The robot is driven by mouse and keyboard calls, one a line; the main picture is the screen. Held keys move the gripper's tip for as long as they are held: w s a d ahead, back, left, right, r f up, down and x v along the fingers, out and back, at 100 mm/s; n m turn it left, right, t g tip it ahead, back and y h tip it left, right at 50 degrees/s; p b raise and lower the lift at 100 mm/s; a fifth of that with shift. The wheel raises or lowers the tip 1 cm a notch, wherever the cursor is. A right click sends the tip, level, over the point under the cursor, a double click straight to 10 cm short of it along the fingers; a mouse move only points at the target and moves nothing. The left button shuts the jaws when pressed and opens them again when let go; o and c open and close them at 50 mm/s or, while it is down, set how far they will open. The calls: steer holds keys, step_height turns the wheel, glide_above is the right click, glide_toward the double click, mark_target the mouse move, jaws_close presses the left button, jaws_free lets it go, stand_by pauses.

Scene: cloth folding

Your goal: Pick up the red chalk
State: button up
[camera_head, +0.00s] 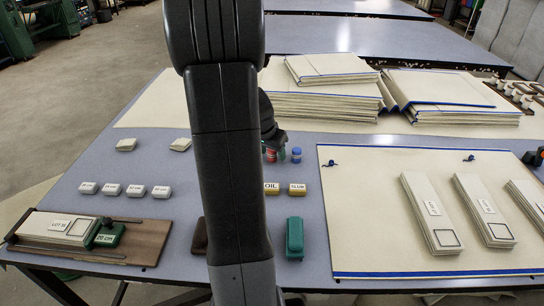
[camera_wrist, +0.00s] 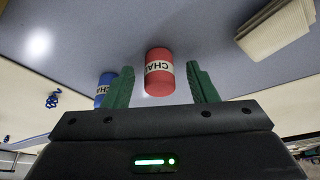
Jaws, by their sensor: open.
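The red chalk (camera_wrist: 159,73) is a red cylinder with a white label reading "CHA", in the middle of the wrist view. My gripper (camera_wrist: 163,85) is open, with its two green fingers on either side of the red chalk and a gap to each finger. The chalk shows no clear contact with them. In the head view the red chalk (camera_head: 271,156) is small and partly hidden by my arm and gripper. A blue chalk (camera_wrist: 104,88) stands just outside the left finger in the wrist view; it also shows in the head view (camera_head: 296,155).
Yellow labelled blocks (camera_head: 297,189) and a green block (camera_head: 294,238) lie nearer on the blue-grey table (camera_head: 180,215). Stacked cloth (camera_head: 322,100) lies behind. A cream sheet (camera_head: 370,235) with labelled strips covers the right side. White labelled blocks (camera_head: 112,189) sit at left.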

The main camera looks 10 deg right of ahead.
steer(key=c, duration=1.1)
steer(key=shift+o, duration=0.2)
step_height(320, 180, up, 10)
steer(key=shift+r+p, duration=0.1)
steer(key=shift+p, duration=1.1)
steer(key=shift+o, duration=0.5)
